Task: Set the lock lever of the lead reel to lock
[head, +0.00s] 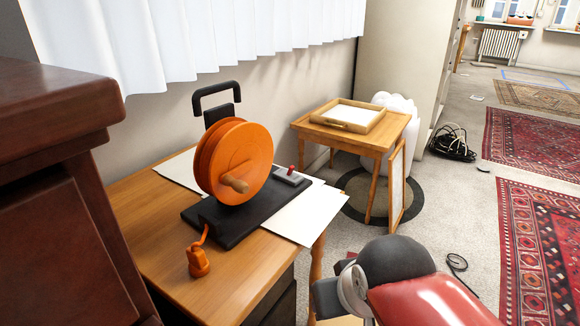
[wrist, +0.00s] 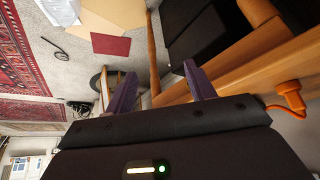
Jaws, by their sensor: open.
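The lead reel (head: 243,155) is an orange drum with a wooden crank knob, upright on a black base (head: 225,228) on the wooden desk. The lock lever (head: 291,170) is a small red-topped lever on a grey plate at the base's far right end; its exact setting is too small to tell. My gripper (wrist: 160,72) shows in the wrist view with its two purple fingers apart and nothing between them. It is off the desk's edge, apart from the reel. The lever and drum are not visible in the wrist view.
White sheets (head: 297,216) lie under the base's right end. An orange plug (head: 199,261) lies on the desk (head: 155,230), also seen in the wrist view (wrist: 288,88). A dark red cabinet (head: 60,180) stands at left. A side table (head: 345,135) with a tray stands behind.

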